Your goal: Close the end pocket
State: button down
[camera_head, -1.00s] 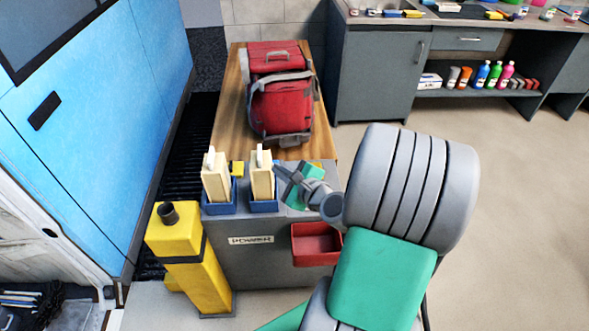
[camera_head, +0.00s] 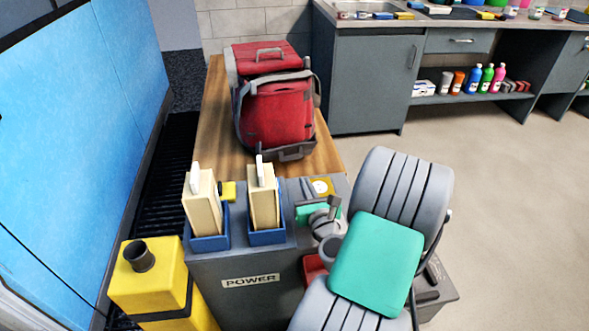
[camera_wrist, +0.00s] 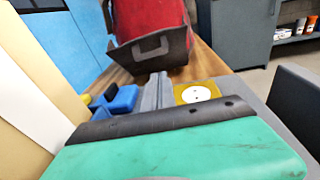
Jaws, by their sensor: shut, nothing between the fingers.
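A red bag (camera_head: 277,112) with grey trim lies on the wooden top. Its near end has a dark grey flap (camera_head: 293,150) that slants outward and down, apart from the red end at its upper edge. In the wrist view the bag (camera_wrist: 150,18) is straight ahead, and its flap (camera_wrist: 176,45) shows a grey loop handle and seems to hang open. My gripper (camera_head: 306,183) is shut and empty, over the grey power cabinet in front of the bag. Its grey fingers (camera_wrist: 157,80) point toward the flap, with a gap between. The pocket's inside is hidden.
Two blue holders (camera_head: 209,238) with tall cream blocks stand left of my gripper. A yellow plate with a white disc (camera_head: 321,187) is close to the right of my fingers. A yellow canister (camera_head: 150,278) stands front left. Blue panels line the left side.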

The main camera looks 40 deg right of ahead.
send_near(294, 149)
jog(key=w+f, duration=0.1)
jog(key=w+d+f, duration=0.1)
jog(key=w+f, duration=0.2)
jog(key=shift+w+d+f+p, duration=0.2)
jog(key=shift+d+f+p, duration=0.05)
jog(key=shift+d+p, duration=0.1)
jog(key=shift+r, duration=0.1)
